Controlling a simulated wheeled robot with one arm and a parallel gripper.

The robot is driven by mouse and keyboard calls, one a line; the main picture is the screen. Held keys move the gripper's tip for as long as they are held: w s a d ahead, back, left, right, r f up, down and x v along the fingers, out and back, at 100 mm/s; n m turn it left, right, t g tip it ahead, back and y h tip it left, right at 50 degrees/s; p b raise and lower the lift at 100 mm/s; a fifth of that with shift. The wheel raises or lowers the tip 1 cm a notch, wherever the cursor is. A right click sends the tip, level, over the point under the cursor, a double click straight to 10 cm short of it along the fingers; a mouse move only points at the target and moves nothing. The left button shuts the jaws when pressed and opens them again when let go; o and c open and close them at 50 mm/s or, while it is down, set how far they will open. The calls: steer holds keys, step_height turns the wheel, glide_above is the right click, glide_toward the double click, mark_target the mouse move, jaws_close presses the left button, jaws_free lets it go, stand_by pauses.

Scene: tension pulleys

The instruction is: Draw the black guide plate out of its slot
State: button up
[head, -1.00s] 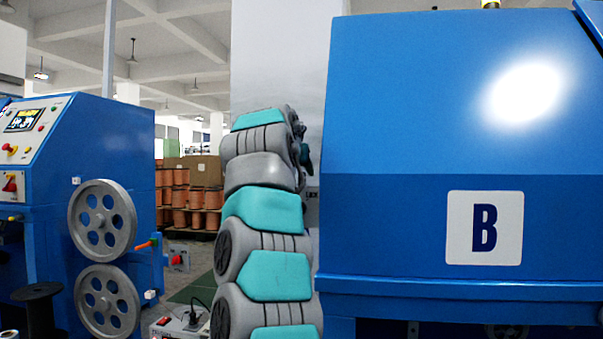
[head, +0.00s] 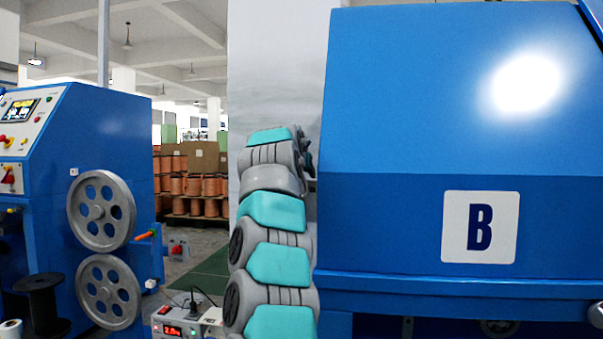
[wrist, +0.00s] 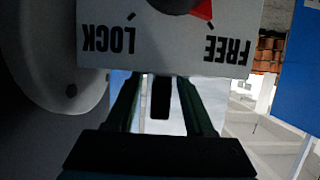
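In the wrist view a narrow black piece (wrist: 161,98), which looks like the guide plate, stands below the edge of a white LOCK/FREE panel (wrist: 165,58). My gripper (wrist: 158,84) has its two dark fingers apart, one on each side of the black piece, with a gap on both sides. I cannot tell how deep the piece lies between them. A red pointer (wrist: 203,9) shows at the panel's top edge, near FREE. In the head view my grey and teal arm hides most of my gripper, and the guide plate does not show.
A large blue machine marked B (head: 420,120) stands close on the right of my arm. A blue machine with two grey wheels (head: 101,210) stands at left. A power box (head: 180,324) is low between them. A round grey part (wrist: 62,50) is close to my gripper at left.

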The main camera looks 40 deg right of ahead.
jaws_close()
steer(key=shift+r+p, duration=1.95)
steer(key=shift+r, duration=0.1)
stand_by(0.6)
steer(key=shift+r+p, duration=1)
steer(key=shift+r, duration=0.05)
steer(key=shift+r+p, duration=1.55)
steer(key=shift+r, duration=0.45)
